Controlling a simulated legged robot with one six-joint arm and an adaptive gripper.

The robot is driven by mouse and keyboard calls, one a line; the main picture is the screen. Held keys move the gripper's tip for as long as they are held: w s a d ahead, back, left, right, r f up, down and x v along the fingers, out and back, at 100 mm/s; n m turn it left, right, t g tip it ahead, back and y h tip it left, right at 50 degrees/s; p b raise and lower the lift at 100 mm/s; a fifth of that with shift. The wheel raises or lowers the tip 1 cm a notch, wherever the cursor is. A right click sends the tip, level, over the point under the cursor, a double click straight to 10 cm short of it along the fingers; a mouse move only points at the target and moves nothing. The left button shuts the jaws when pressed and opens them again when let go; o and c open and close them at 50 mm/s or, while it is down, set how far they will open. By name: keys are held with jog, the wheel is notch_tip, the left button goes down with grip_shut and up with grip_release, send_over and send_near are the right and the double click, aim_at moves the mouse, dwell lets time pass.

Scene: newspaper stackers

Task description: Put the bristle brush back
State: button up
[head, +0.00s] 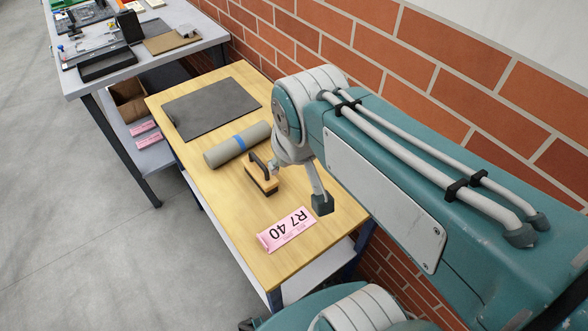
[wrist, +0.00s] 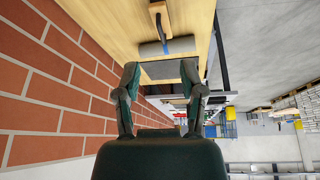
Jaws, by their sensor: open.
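The bristle brush (head: 262,183) has a light wooden block and a dark arched handle on top. It stands on the wooden table, close to a grey roll (head: 225,152) with a blue band. In the wrist view the brush (wrist: 158,12) is at the top edge, partly cut off. My gripper (head: 297,187) is open and empty, just right of the brush in the head view. One finger appears near the brush handle; I cannot tell if they touch. The wrist view shows both fingers spread (wrist: 161,70) with nothing held between them.
A dark grey mat (head: 211,107) lies at the table's far end. A pink R7 40 packet (head: 285,230) lies near the front. A brick wall (head: 350,50) runs along the right. A cluttered grey bench (head: 150,65) stands beyond, with a cardboard box (head: 128,100) below.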

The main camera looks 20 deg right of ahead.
jog(key=s, duration=0.2)
jog(key=s+t, duration=0.1)
jog(key=s, duration=0.1)
jog(key=shift+f, duration=0.25)
